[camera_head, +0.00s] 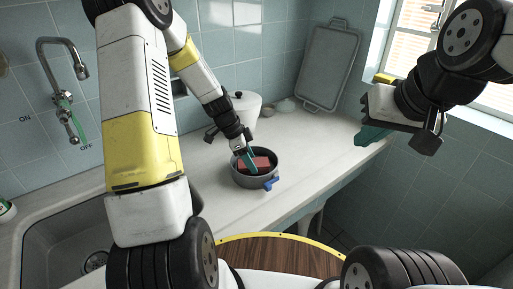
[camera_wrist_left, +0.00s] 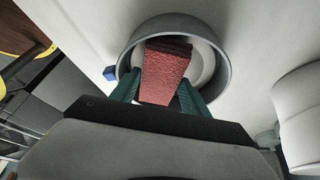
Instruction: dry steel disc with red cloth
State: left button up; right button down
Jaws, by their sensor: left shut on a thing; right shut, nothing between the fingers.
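The red cloth (camera_head: 262,163), a thick block-like piece, is between the teal fingers of my left gripper (camera_head: 248,162). It also shows in the left wrist view (camera_wrist_left: 167,70), with the fingers shut on its two sides. The cloth is inside a round grey pot (camera_head: 240,182) with blue handles. A pale grey round surface (camera_wrist_left: 204,62), which may be the steel disc, shows inside the pot around the cloth. I cannot tell whether the cloth touches it. My right gripper (camera_head: 374,135) is shut and empty, raised at the right, away from the pot.
The pot stands on a pale counter (camera_head: 305,170) near its front edge. A white lidded pot (camera_head: 241,103) and a small lidded dish (camera_head: 285,106) stand behind it. A tray (camera_head: 328,65) leans on the tiled wall. A sink (camera_head: 65,245) is at left. Counter right of the pot is clear.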

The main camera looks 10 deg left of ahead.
aim_at(258, 158)
pick_arm(q)
jog(key=shift+f, duration=0.75)
jog(key=shift+d, duration=0.1)
jog(key=shift+w+d+r, duration=0.1)
jog(key=shift+w+d, duration=1.05)
jog(key=shift+w, duration=0.15)
